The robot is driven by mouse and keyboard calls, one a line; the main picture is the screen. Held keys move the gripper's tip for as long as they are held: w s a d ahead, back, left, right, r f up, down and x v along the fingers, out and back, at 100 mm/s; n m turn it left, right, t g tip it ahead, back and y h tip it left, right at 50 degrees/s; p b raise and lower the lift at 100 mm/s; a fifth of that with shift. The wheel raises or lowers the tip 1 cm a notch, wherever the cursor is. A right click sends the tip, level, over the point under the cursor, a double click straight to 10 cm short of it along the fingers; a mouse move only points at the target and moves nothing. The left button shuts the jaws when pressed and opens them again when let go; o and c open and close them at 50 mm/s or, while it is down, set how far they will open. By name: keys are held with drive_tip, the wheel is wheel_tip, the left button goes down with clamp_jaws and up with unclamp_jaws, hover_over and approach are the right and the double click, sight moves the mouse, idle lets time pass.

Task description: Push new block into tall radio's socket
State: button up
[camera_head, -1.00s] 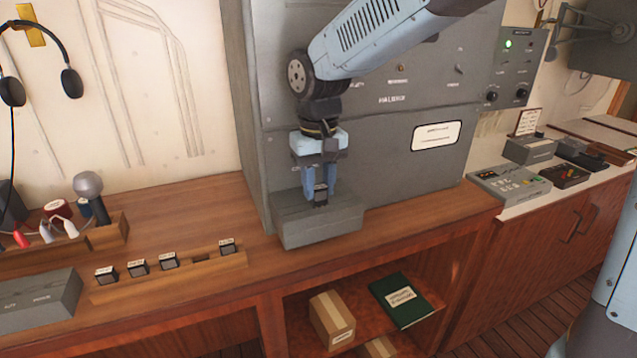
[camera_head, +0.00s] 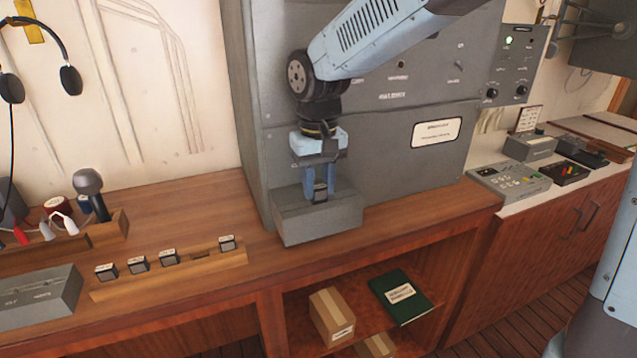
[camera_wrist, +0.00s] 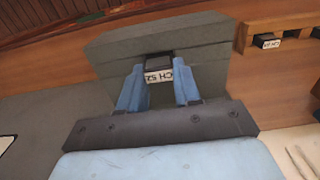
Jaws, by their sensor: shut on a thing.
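The tall grey radio (camera_head: 395,150) stands on the wooden desk, with a grey box-shaped ledge (camera_head: 335,220) at its foot. My gripper (camera_head: 320,190) points down over this ledge and is shut on a small dark block (camera_head: 320,193). In the wrist view the block (camera_wrist: 158,72) has a white label reading "CH 52" or similar, and sits between the two blue fingers. Its lower end is at the top of the ledge (camera_wrist: 210,55). The socket is hidden under the block and fingers, so I cannot tell how deep the block sits.
A wooden rack (camera_head: 170,272) with several labelled blocks and an empty slot lies to the left. A grey box (camera_head: 40,297), a microphone (camera_head: 90,190) and headphones (camera_head: 40,45) are farther left. A carton (camera_head: 332,315) and green book (camera_head: 402,297) lie on the shelf below.

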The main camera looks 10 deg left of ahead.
drive_tip(key=shift+f, duration=0.4)
idle(1.1)
drive_tip(key=o, duration=1.1)
drive_tip(key=shift+r, duration=0.15)
wheel_tip(320, 180, up, 14)
drive_tip(key=shift+f, duration=0.25)
drive_tip(key=s+d+f+m+t, duration=0.1)
drive_tip(key=s+d+m+t, duration=0.1)
drive_tip(key=d, duration=0.9)
drive_tip(key=s+d+f+m+t, duration=0.1)
drive_tip(key=s+d, duration=0.4)
drive_tip(key=d, duration=0.6)
drive_tip(key=s+d+f+m+t, duration=0.2)
drive_tip(key=s+d+m, duration=0.1)
drive_tip(key=d, duration=0.8)
drive_tip(key=shift+s+f+t, duration=0.3)
drive_tip(key=shift+s+f, duration=0.1)
drive_tip(key=shift+s, duration=0.2)
